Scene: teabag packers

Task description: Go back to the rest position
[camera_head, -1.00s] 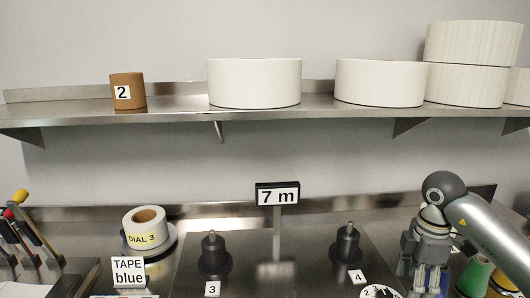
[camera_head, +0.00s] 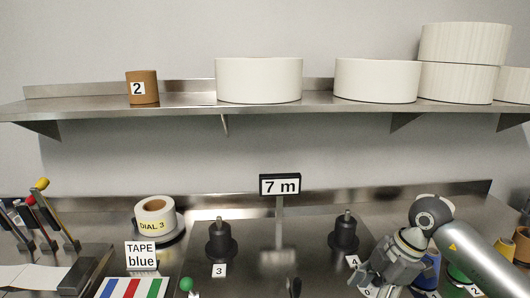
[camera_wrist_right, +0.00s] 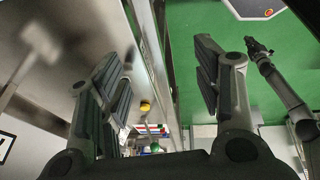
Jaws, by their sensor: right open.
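My right gripper (camera_head: 385,272) hangs at the lower right of the head view, in front of the steel worktop and beside the spindle marked 4 (camera_head: 343,233). In the right wrist view its two fingers (camera_wrist_right: 165,85) stand wide apart with nothing between them. My left gripper does not show in the head view.
A steel shelf (camera_head: 330,107) above holds white rolls (camera_head: 258,80) and a brown roll marked 2 (camera_head: 142,88).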

